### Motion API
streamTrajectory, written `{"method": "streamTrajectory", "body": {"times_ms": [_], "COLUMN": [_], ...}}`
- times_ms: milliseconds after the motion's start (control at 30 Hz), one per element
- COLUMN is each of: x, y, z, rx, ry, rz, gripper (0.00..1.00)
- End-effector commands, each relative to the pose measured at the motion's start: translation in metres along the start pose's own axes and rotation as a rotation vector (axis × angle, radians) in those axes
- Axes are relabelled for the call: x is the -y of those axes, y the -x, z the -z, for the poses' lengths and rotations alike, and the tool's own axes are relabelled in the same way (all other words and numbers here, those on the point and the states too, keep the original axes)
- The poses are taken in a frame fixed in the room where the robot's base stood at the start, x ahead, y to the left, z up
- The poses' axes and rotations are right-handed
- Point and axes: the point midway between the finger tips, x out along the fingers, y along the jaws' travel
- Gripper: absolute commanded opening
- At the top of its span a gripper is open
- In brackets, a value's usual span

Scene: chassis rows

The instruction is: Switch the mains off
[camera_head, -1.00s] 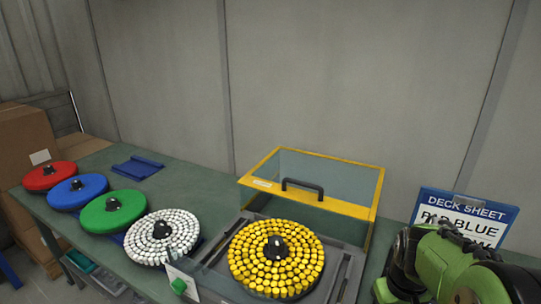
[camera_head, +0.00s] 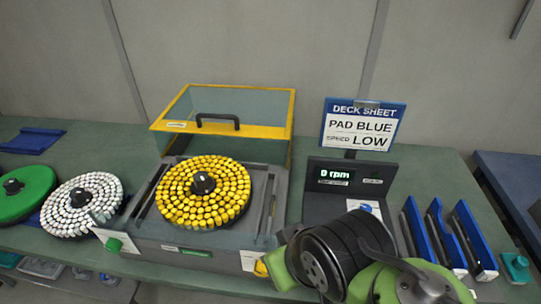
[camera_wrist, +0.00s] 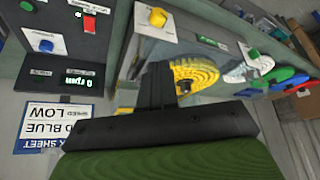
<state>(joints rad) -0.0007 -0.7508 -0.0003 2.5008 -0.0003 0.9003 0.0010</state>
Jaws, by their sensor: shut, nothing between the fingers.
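The machine's dark control console (camera_head: 313,207) stands on the bench, its display (camera_head: 337,174) reading 0 rpm. I cannot read which control is labelled mains. My arm hides part of the console in the head view. My gripper (camera_wrist: 155,84) is shut and empty, apart from the red switch; its fingertips are not clear in the head view.
A yellow pad (camera_head: 203,190) sits in the machine under a raised yellow-framed lid (camera_head: 232,131). A yellow knob (camera_wrist: 157,17) and a green button (camera_head: 114,245) are on its front. White (camera_head: 82,204) and green (camera_head: 24,192) pads lie left; blue holders (camera_head: 445,237) stand right. The sheet (camera_head: 362,125) reads PAD BLUE, SPEED LOW.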

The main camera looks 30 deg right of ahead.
Motion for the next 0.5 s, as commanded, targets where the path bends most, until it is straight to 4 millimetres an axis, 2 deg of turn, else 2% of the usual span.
{"method": "streamTrajectory", "body": {"times_ms": [133,267,367,467,500], "x": [-0.003,-0.022,-0.052,-0.093,-0.113], "y": [-0.004,-0.021,-0.041,-0.062,-0.071], "z": [0.007,0.032,0.052,0.064,0.066], "rx": [0.024,0.104,0.165,0.201,0.209], "ry": [0.037,0.186,0.342,0.497,0.556], "rz": [-0.002,0.017,0.064,0.13,0.159], "gripper": [0.0,0.0,0.0,0.0,0.0]}}
